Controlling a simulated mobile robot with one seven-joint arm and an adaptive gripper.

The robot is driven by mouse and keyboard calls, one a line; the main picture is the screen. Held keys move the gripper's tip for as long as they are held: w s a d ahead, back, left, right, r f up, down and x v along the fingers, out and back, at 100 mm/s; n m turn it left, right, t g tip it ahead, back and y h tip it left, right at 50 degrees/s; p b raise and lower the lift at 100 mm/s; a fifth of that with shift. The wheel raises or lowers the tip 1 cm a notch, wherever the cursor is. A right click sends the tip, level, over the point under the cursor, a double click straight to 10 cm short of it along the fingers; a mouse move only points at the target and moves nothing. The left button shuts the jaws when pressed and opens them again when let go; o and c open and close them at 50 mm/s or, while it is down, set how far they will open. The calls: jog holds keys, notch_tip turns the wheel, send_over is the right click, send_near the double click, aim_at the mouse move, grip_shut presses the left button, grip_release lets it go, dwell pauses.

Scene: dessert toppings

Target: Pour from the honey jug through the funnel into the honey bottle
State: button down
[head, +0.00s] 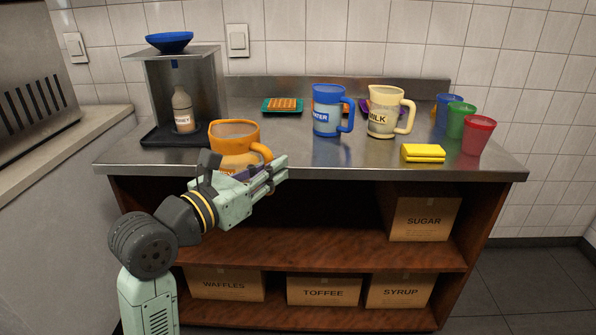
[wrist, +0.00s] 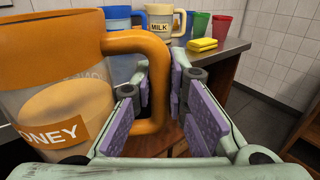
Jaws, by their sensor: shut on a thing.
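The orange honey jug (head: 228,146) is near the counter's front left edge, roughly upright, its handle to the right. My gripper (head: 272,176) is shut on its handle (wrist: 157,95). In the wrist view the jug (wrist: 55,50) is labelled HONEY and holds amber liquid. My arm hides its base in the head view, so I cannot tell whether it touches the counter. The blue funnel (head: 169,42) sits on top of a metal stand (head: 208,85). The honey bottle (head: 183,108) stands upright inside the stand, below the funnel's spout.
A blue water jug (head: 327,98) and a cream milk jug (head: 383,110) stand to the right. Blue, green (head: 462,121) and red cups (head: 478,136) and a yellow sponge (head: 423,153) are at the right end. A waffle plate (head: 269,107) lies behind.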

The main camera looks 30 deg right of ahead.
jog(key=w+a+f+n+t, duration=0.1)
jog(key=w+a+f, duration=0.1)
jog(key=w, duration=0.1)
jog(key=w+a+f+n+t+y, duration=0.1)
jog(key=w+a+f, duration=0.1)
jog(key=w, duration=0.1)
jog(key=w+a+f+n+t+y, duration=0.1)
jog(key=w+a+f+t, duration=0.1)
jog(key=w, duration=0.1)
jog(key=shift+w+f, duration=0.1)
jog(key=shift+f, duration=0.15)
jog(key=w+a+f+n+t+y, duration=0.4)
jog(key=w+a+f, duration=0.3)
jog(key=f, duration=0.3)
jog(key=a+f+n+t+y, duration=0.1)
jog(key=a+f+n+y, duration=0.2)
jog(key=f, duration=1)
jog(key=a+f+n+t+y, duration=0.2)
jog(key=a+f+y, duration=0.3)
jog(key=f, duration=0.8)
jog(key=n+y, duration=0.1)
jog(key=y, duration=0.2)
jog(key=shift+a+n, duration=0.3)
jog(key=shift+a, duration=0.05)
